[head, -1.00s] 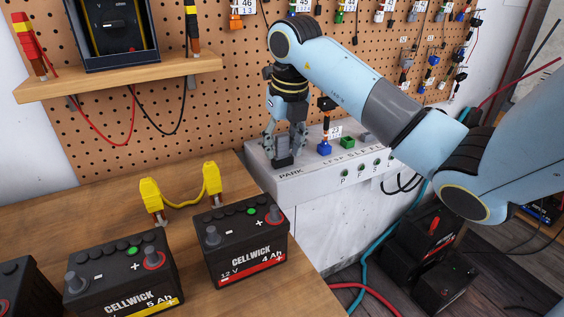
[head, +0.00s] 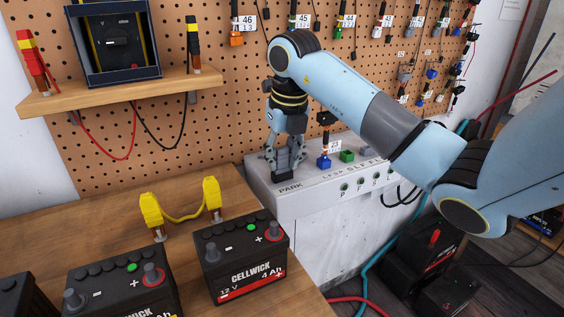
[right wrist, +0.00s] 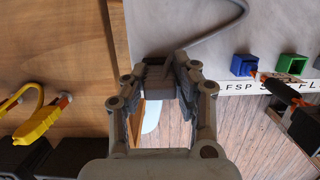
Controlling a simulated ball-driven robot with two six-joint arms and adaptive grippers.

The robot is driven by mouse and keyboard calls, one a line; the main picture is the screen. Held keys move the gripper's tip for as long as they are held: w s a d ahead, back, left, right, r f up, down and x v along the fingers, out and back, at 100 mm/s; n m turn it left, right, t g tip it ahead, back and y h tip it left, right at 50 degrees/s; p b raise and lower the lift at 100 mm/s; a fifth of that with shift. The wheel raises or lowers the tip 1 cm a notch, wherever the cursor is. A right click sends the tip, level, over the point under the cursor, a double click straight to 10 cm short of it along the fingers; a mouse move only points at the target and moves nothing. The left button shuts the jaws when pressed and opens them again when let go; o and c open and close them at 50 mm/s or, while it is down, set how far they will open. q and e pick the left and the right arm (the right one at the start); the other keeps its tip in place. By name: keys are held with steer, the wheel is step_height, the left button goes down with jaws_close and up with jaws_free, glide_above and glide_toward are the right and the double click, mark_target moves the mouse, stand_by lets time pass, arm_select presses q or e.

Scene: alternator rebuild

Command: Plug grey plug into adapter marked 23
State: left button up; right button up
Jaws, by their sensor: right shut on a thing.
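My right gripper (head: 285,170) is low over the PARK end of the pale console (head: 320,199). It is shut on a dark grey block, which I take to be the grey plug; a grey cable (right wrist: 218,32) runs up and right from it in the right wrist view. In that view the grey plug (right wrist: 159,82) sits between the fingertips (right wrist: 163,76), partly hidden by them. I cannot tell whether it touches the console. Tagged adapters hang on the pegboard, including an orange one marked 46 (head: 237,40). My left gripper is not in view.
Blue (head: 324,161) and green (head: 347,156) sockets stand on the console right of the gripper; a black-and-orange connector is above the blue one. Batteries (head: 245,258) and yellow clips (head: 212,192) are on the wooden bench. A shelf (head: 120,92) holds a meter.

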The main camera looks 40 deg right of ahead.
mark_target(282, 147)
steer(key=shift+r+p, duration=1.35)
steer(key=shift+r, duration=0.7)
steer(key=shift+f, duration=0.15)
